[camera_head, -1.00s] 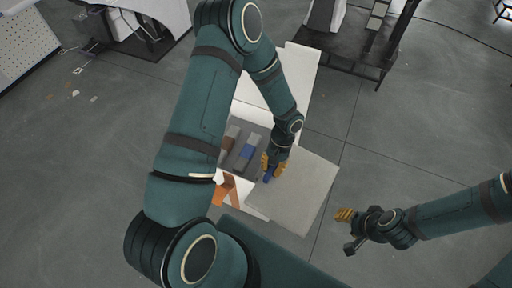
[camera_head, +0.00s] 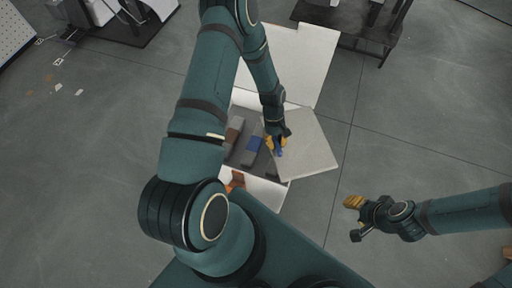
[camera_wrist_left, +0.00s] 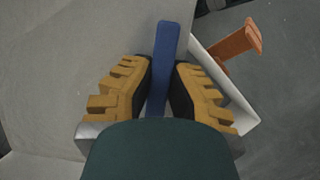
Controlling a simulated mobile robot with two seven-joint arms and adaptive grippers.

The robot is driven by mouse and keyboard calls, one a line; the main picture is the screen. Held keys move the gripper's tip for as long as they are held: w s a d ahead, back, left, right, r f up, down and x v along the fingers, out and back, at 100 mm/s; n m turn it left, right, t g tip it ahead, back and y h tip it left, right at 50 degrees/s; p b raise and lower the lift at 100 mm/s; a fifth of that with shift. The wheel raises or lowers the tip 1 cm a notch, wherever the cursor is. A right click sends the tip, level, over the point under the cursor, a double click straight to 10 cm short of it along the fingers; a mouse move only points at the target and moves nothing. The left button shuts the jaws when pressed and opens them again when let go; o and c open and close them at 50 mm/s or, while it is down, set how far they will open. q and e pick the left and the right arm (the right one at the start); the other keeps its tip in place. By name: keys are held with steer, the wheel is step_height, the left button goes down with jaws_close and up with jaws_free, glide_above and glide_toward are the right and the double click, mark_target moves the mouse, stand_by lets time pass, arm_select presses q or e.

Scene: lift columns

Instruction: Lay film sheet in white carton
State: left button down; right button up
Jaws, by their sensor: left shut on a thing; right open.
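The film sheet (camera_head: 308,150) is a flat, pale grey square with a blue strip on it. My left gripper (camera_head: 276,146) is shut on the blue strip, which stands between the yellow fingers in the left wrist view (camera_wrist_left: 161,65). The sheet is tilted over the right part of the white carton (camera_head: 258,190) and reaches past its side. The carton is open with flaps spread; the sheet and my left arm hide part of it. My right gripper (camera_head: 356,219) is open and empty, right of the carton.
Grey blocks with brown and blue bands (camera_head: 253,145) lie in the carton's left part. An orange piece (camera_head: 237,180) is at its near edge and also shows in the left wrist view (camera_wrist_left: 238,42). A dark stand (camera_head: 370,30) is behind.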

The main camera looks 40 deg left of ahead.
arm_select(q)
steer(key=a+f+n+t+b, duration=0.1)
steer(key=a+f+n, duration=0.2)
steer(key=a+f, duration=0.1)
steer(key=a+f+n+t+b, duration=0.2)
steer(key=a+f+n, duration=0.2)
steer(key=f, duration=0.3)
steer(key=a+f+n+t+b, duration=0.1)
steer(key=a+f+n, duration=0.3)
steer(key=a+f, duration=0.1)
steer(key=shift+s+f+h+b, duration=0.2)
steer(key=shift+f+h+b, duration=0.1)
steer(key=shift+f+b, duration=0.75)
steer(key=shift+f, duration=1.75)
steer(key=shift+f, duration=0.4)
steer(key=shift+f, duration=0.15)
